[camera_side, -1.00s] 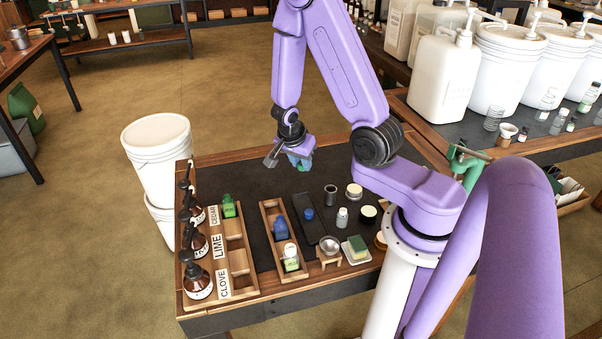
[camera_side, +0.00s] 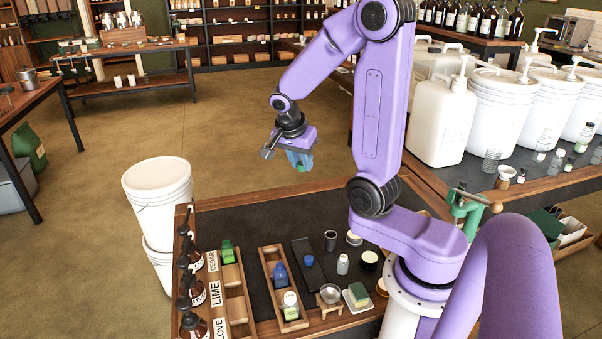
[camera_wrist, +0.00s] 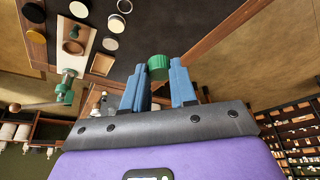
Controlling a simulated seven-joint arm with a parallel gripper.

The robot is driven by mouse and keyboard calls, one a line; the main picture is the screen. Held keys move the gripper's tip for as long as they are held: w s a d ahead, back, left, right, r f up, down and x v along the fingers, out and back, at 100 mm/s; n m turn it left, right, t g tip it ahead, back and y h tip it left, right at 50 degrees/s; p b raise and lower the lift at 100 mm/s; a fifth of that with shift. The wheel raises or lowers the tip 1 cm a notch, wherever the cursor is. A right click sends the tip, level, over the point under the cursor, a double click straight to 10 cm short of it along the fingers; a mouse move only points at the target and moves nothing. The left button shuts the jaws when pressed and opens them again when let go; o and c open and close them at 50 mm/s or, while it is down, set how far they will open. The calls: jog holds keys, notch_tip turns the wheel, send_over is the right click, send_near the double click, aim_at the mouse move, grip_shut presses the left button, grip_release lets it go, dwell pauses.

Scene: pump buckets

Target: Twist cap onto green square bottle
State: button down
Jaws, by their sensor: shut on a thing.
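My gripper (camera_side: 300,163) is raised well above the far part of the dark table mat, with blue fingers. In the wrist view my gripper (camera_wrist: 158,82) is shut on a small ridged green cap (camera_wrist: 158,67) between the fingertips. A green square bottle (camera_side: 228,253) stands at the far end of the left wooden tray, apart from and below the gripper. Its top is too small to make out. A blue bottle (camera_side: 280,275) and a greenish bottle with a pale cap (camera_side: 290,307) stand in the middle tray.
A blue cap (camera_side: 309,261) lies on a dark strip near the middle tray. A dark cup (camera_side: 331,241), small jars, a metal bowl (camera_side: 330,294) and a sponge (camera_side: 357,292) stand to its right. Pump bottles line the left edge. White buckets (camera_side: 157,205) stand beyond. The far mat is clear.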

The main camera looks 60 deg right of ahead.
jog(key=shift+w+r, duration=0.15)
jog(key=shift+r, duration=0.1)
jog(key=n+t, duration=0.2)
jog(key=n, duration=0.4)
send_over(226, 242)
jog(key=shift+y, duration=0.4)
jog(key=f, duration=1.4)
jog(key=shift+s+a+f, duration=0.15)
jog(key=shift+s+f, duration=0.1)
jog(key=shift+a+f, duration=0.25)
jog(key=shift+f, duration=1.85)
jog(key=shift+f, duration=1.2)
jog(key=c, duration=0.8)
grip_release()
